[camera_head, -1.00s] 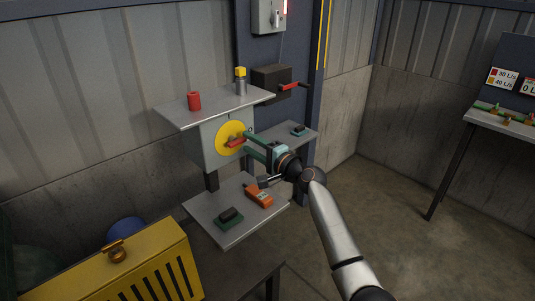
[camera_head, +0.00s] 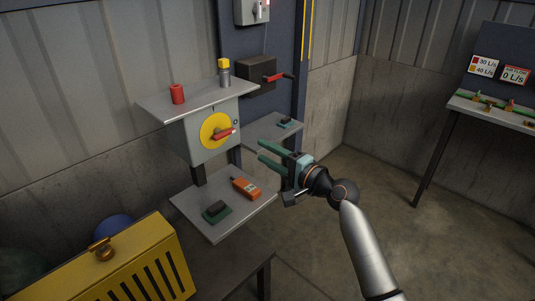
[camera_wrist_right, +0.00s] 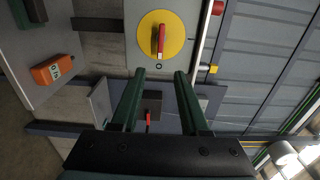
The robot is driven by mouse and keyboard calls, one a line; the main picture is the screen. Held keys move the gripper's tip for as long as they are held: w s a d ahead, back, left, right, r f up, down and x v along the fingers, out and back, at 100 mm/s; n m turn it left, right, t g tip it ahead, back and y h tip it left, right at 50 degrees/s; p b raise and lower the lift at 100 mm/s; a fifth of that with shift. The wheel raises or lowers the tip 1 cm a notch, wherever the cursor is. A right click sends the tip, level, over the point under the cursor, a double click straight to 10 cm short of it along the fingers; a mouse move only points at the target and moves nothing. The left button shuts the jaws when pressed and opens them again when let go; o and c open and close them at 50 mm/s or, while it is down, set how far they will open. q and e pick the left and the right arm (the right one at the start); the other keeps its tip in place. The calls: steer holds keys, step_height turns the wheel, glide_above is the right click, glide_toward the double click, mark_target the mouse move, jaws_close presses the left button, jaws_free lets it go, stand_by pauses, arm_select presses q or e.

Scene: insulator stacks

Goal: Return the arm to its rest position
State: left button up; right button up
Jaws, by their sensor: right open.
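My right gripper (camera_head: 266,152) is open and empty, with its green fingers pointing left toward the stand in the head view. It is in free air to the right of the rotary switch with its yellow disc (camera_head: 215,131) and red handle (camera_head: 224,135), and apart from it. In the right wrist view the two fingers (camera_wrist_right: 158,76) are spread, and the yellow disc (camera_wrist_right: 148,38) with its red handle (camera_wrist_right: 161,40) lies beyond them. The handle lies across the disc. My left gripper is in neither view.
An upper shelf holds a red cylinder (camera_head: 177,93) and a yellow-topped post (camera_head: 224,72). A lower shelf (camera_head: 215,232) holds an orange meter (camera_head: 246,188) and a green-based block (camera_head: 216,211). A dark box with a red crank (camera_head: 277,77) is behind. A yellow box (camera_head: 130,262) stands front left.

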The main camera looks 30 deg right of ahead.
stand_by(0.3)
steer(key=s+a+f+n+g+h, duration=0.1)
steer(key=s+f+n, duration=0.15)
steer(key=f, duration=0.45)
steer(key=s+a+f+n+g+h, duration=0.1)
steer(key=s+a+f+g, duration=0.1)
steer(key=s+f, duration=0.3)
steer(key=s+a+f+n+g, duration=0.1)
steer(key=s+f+n, duration=0.1)
steer(key=f, duration=0.6)
steer(key=s+a+f+n+g+h, duration=0.1)
steer(key=s+a+f+n, duration=0.2)
steer(key=s, duration=0.7)
steer(key=s+a+f+n+g, duration=0.2)
steer(key=s+a+f+n, duration=0.1)
steer(key=s+f+n, duration=0.5)
steer(key=s+f, duration=0.2)
steer(key=s, duration=0.1)
steer(key=shift+a+f+g+h, duration=0.25)
steer(key=shift+a+g+h, duration=0.05)
steer(key=shift+h, duration=0.1)
